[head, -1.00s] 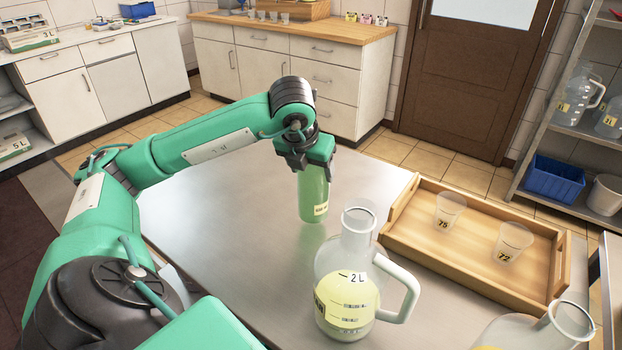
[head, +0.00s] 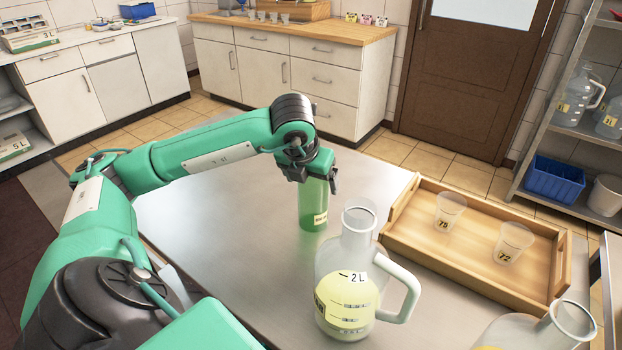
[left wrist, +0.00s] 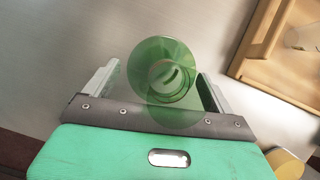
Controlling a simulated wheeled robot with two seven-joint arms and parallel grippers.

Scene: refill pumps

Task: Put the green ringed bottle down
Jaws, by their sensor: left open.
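The green bottle (head: 313,208) stands upright on the steel table (head: 220,215), left of the wooden tray and behind the 2 L jug. A small yellow label shows low on its side. My left gripper (head: 318,172) is at the bottle's upper part, fingers open on either side of it. In the left wrist view the bottle (left wrist: 162,75) is seen from above between the two spread fingers (left wrist: 160,90), with a gap on both sides. The bottle's top is hidden by the gripper in the head view. My right gripper is not in view.
A 2 L glass jug (head: 345,290) with pale yellow liquid stands just in front of the bottle. A wooden tray (head: 470,268) holding two cups marked 75 (head: 449,212) and 72 (head: 513,243) lies right. Another jug (head: 540,335) is at the lower right. The table's left is clear.

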